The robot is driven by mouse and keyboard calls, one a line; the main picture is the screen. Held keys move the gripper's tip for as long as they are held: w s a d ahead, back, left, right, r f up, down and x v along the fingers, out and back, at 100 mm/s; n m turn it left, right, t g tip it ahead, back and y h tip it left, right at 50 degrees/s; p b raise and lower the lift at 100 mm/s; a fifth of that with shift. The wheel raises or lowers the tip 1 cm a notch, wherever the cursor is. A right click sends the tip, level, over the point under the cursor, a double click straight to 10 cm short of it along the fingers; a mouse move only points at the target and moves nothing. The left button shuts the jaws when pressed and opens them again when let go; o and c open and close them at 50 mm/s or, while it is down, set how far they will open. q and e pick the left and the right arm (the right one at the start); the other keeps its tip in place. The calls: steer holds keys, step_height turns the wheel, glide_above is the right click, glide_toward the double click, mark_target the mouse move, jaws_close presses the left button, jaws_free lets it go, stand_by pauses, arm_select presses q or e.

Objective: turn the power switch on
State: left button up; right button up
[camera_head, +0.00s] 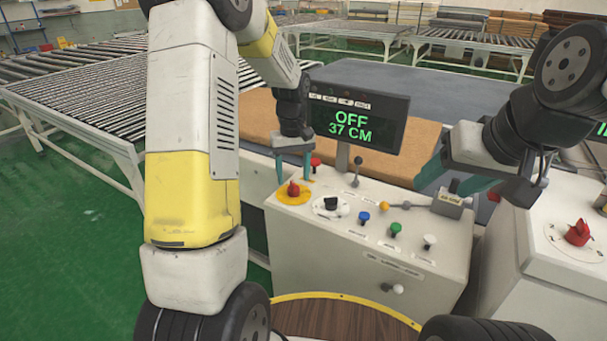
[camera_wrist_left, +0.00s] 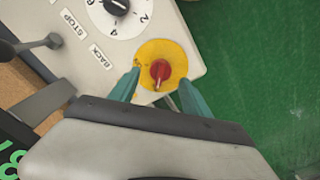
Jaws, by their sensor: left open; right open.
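The power switch looks to be the red rotary knob (camera_head: 293,189) on a yellow round plate (camera_head: 285,197) at the left corner of the white control panel (camera_head: 340,235). In the left wrist view the red knob (camera_wrist_left: 160,70) sits between and just beyond my fingertips. My left gripper (camera_head: 293,176) is open, pointing down over the knob, one finger on either side; I cannot tell if they touch it. The display (camera_head: 358,120) reads "OFF" and "37 CM". My right gripper (camera_head: 452,186) is open above the panel's right end, near a grey box with a yellow-tipped lever (camera_head: 447,203).
The panel also holds a black dial (camera_head: 330,204), blue (camera_head: 364,217), green (camera_head: 396,229) and white (camera_head: 429,241) buttons and an upright lever (camera_head: 356,170). A second cabinet with a red knob (camera_head: 578,232) stands right. Roller conveyors (camera_head: 90,90) lie behind.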

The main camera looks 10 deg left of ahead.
mark_target(293, 184)
arm_select(q)
steer(key=shift+f, duration=1.85)
jaws_close()
